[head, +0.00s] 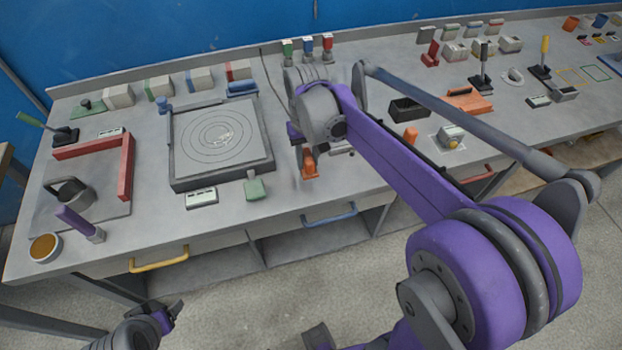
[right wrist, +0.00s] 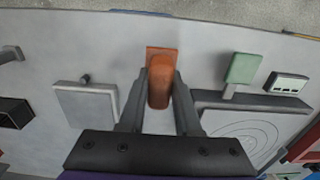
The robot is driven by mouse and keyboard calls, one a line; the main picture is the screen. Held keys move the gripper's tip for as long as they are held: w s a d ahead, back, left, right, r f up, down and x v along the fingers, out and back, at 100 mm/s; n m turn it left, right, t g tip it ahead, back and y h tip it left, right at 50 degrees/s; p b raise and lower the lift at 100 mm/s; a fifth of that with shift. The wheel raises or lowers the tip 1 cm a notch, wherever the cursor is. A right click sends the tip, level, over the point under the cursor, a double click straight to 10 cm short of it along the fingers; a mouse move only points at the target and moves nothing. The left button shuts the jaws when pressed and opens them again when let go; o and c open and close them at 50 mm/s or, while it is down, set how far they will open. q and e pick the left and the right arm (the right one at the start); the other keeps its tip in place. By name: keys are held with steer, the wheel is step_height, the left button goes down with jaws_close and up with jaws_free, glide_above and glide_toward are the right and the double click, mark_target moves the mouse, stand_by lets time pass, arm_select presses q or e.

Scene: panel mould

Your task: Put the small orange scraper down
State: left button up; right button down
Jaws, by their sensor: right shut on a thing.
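The small orange scraper (head: 309,168) is at the middle of the bench, near its front edge, just right of the board with rings. In the right wrist view the scraper (right wrist: 160,92) stands between the two grey fingers. My right gripper (right wrist: 161,76) is shut on it. I cannot tell whether the scraper touches the bench top (head: 250,225). In the head view my right arm hides part of the area behind it. My left gripper (head: 170,316) is low at the left, in front of the bench and away from the objects; its opening is unclear.
Left of the scraper are a green scraper-like tool (head: 255,188), a small white meter (head: 201,197) and the framed ring board (head: 220,140). A black open box (head: 408,109) and a larger orange tool (head: 467,99) lie to the right. Bare bench surrounds the scraper closely.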

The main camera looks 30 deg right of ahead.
step_height(320, 180, down, 7)
steer(key=shift+r, duration=0.1)
stand_by(0.4)
steer(key=shift+f+b, duration=0.2)
steer(key=shift+b, duration=0.15)
steer(key=c, duration=0.6)
jaws_free()
steer(key=shift+r, duration=0.1)
